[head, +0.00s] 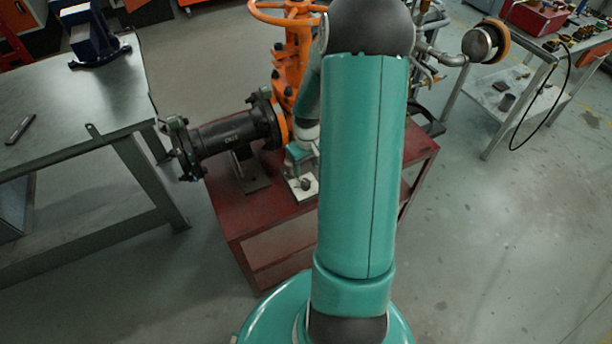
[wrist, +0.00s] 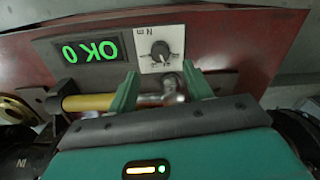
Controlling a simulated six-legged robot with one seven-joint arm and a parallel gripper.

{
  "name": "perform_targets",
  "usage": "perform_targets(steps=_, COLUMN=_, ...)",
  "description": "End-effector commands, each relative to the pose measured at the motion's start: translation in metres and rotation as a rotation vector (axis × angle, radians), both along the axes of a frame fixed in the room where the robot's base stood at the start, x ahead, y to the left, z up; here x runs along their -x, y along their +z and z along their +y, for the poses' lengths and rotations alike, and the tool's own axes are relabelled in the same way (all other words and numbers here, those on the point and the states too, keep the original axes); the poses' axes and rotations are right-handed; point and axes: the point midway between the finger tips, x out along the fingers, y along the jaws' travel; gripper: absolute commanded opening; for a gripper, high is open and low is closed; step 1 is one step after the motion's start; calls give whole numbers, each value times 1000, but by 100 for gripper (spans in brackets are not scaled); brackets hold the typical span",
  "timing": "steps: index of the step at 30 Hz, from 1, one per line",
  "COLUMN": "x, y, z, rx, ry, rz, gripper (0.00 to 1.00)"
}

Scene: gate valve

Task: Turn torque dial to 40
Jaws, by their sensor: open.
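The torque dial (wrist: 160,49) is a dark round knob on a white plate marked "Nm" in the wrist view. The scale numbers around it are too small to read. In the head view the dial (head: 306,184) is a small dark knob on a pale plate on the red table. My gripper (wrist: 160,70) is open, its two teal fingers apart on either side of the dial's lower edge in the picture. I cannot tell whether they touch it. A green display (wrist: 90,50) beside the dial reads "OK 0", appearing rotated. In the head view my arm hides much of the gripper.
A yellow-handled tool with a metal end (wrist: 95,102) lies near my fingers. An orange valve (head: 292,60) and black flanged pipe (head: 228,134) stand on the red table (head: 230,212). A grey workbench (head: 75,95) is left; a cart (head: 535,95) stands right.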

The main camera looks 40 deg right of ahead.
Motion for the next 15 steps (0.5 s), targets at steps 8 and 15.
perform_targets(steps=8, x=0, y=53, z=-1, rx=2, ry=0, rz=-2, gripper=50)
perform_targets(steps=15, x=0, y=66, z=-1, rx=0, ry=0, rz=0, gripper=50)
